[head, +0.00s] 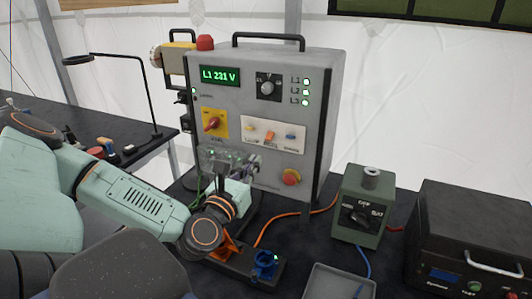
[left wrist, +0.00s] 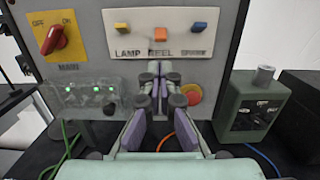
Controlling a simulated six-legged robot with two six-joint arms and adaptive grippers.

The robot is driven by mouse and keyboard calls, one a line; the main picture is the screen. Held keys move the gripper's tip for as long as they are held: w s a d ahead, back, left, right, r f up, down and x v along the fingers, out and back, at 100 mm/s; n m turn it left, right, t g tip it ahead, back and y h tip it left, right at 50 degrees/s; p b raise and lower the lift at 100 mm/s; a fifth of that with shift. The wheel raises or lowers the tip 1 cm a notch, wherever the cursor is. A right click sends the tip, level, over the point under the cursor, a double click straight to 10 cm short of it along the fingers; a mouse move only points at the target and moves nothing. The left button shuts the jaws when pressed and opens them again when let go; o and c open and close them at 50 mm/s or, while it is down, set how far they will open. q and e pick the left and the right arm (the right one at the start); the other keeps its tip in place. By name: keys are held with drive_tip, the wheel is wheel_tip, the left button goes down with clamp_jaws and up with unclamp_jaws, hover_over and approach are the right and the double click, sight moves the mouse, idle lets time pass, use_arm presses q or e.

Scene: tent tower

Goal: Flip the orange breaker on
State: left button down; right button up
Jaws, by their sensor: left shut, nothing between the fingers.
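The orange breaker (head: 270,136) is the middle one of three on a white strip on the grey panel's front. In the left wrist view the orange breaker (left wrist: 160,34) is above the label REEL and sits a little lower than its neighbours. A yellow breaker (left wrist: 120,27) is to its left and a blue breaker (left wrist: 199,27) to its right. My left gripper (left wrist: 154,68) is shut and empty, its fingertips pointing at the panel just below the orange breaker. In the head view the left gripper (head: 241,162) is partly blended with the panel. My right gripper is not in view.
A clear block with green lights (left wrist: 90,93) is lower left. A green box (head: 365,204) and a black case (head: 475,235) stand to the right.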

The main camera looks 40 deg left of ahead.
sight(270, 136)
use_arm(q)
drive_tip(key=b+x, duration=0.2)
drive_tip(key=x, duration=0.4)
drive_tip(key=shift+w+d+f+b, duration=0.1)
drive_tip(key=shift+w+f+b, duration=0.05)
drive_tip(key=shift+w+b, duration=0.15)
drive_tip(key=shift+w+a, duration=0.3)
drive_tip(key=shift+a, duration=0.05)
drive_tip(key=shift+d, duration=0.2)
drive_tip(key=shift+s+a+r+g+p, duration=0.1)
drive_tip(key=shift+r+g+p, duration=0.15)
drive_tip(key=shift+g+p, duration=0.25)
